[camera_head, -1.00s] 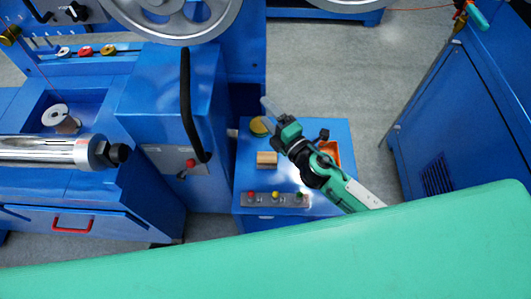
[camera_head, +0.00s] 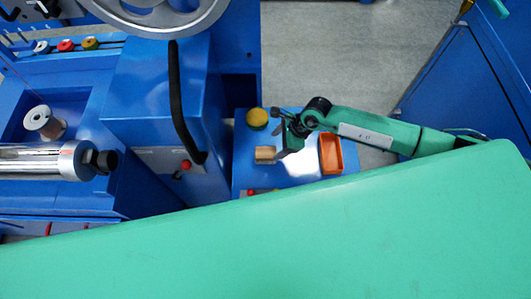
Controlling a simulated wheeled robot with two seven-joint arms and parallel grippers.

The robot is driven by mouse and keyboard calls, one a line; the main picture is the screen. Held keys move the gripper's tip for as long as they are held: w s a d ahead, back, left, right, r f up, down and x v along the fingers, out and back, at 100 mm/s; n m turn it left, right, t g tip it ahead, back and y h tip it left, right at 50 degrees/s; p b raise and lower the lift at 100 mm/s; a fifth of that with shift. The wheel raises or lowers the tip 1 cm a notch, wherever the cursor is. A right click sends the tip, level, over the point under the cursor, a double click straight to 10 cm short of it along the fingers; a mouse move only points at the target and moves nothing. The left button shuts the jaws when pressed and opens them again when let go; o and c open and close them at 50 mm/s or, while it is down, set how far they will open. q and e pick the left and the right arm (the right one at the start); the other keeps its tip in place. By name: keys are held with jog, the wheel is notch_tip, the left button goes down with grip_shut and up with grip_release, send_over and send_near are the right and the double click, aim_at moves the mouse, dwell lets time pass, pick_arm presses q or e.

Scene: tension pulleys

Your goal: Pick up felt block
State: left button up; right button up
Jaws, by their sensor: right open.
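A small tan block (camera_head: 265,154), which looks like the felt block, sits on top of the blue cabinet (camera_head: 240,165) near the middle of the view. My right gripper (camera_head: 277,127) is open, just above and to the right of the block in the picture. The gripper partly overlaps the block's right side, and I cannot tell whether a finger touches it. My left gripper is not in view.
A round yellow-topped item (camera_head: 257,117) stands behind the block on the cabinet. An orange tray (camera_head: 331,154) lies to the right. A blue machine with a black handle (camera_head: 178,100) and red knob (camera_head: 186,165) borders the left.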

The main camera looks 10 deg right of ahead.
aim_at(266, 152)
jog(key=x, duration=1)
jog(key=shift+w+f, duration=0.15)
jog(key=shift+w, duration=0.05)
jog(key=c, duration=1.1)
